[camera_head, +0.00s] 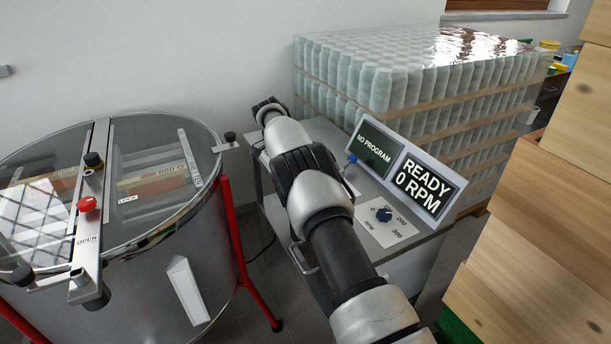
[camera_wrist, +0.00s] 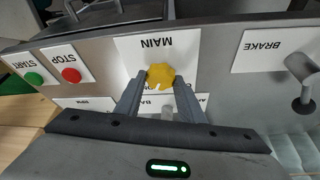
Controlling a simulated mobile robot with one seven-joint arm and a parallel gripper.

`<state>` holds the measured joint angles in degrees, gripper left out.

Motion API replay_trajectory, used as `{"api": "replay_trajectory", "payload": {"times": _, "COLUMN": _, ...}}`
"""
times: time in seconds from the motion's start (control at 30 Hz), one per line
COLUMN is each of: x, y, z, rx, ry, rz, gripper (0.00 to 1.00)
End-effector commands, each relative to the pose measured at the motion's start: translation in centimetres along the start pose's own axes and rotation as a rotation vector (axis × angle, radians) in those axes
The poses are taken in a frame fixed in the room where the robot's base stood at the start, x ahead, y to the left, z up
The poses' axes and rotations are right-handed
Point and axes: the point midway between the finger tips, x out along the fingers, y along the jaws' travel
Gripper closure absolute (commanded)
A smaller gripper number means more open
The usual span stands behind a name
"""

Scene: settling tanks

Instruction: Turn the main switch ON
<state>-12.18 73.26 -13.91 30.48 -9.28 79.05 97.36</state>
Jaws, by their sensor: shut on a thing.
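The main switch is a yellow round knob (camera_wrist: 161,73) with a white pointer mark, below an upside-down MAIN label (camera_wrist: 156,43) on a grey panel in the wrist view. Its mark points toward the bottom of that picture. My gripper (camera_wrist: 159,84) has one finger on each side of the knob and is shut on it. The fingers partly cover the lower labels, so ON and OFF words cannot be read. In the head view my arm reaches over the control cabinet; the gripper and the main switch cannot be made out there.
A green START button (camera_wrist: 33,78) and red STOP button (camera_wrist: 71,75) are left of the switch; a BRAKE lever (camera_wrist: 303,80) is right. A display (camera_head: 426,186) reads READY 0 RPM. A steel drum (camera_head: 130,240) stands left, wooden boxes (camera_head: 540,230) right.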

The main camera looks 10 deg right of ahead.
Motion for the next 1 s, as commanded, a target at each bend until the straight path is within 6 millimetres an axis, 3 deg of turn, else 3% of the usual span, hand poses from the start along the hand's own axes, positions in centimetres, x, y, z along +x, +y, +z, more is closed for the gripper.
{"api": "replay_trajectory", "payload": {"times": 0.63, "x": 0.02, "y": -0.01, "z": 0.04, "rx": 0.04, "ry": -0.002, "rz": 0.017, "gripper": 0.87}}
{"api": "replay_trajectory", "payload": {"times": 0.67, "x": 0.02, "y": -0.01, "z": 0.04, "rx": 0.04, "ry": -0.002, "rz": 0.017, "gripper": 0.6}}
{"api": "replay_trajectory", "payload": {"times": 0.73, "x": 0.03, "y": -0.01, "z": 0.03, "rx": 0.039, "ry": -0.002, "rz": 0.017, "gripper": 0.48}}
{"api": "replay_trajectory", "payload": {"times": 1.0, "x": 0.02, "y": -0.02, "z": 0.01, "rx": 0.039, "ry": -0.001, "rz": 0.017, "gripper": 0.46}}
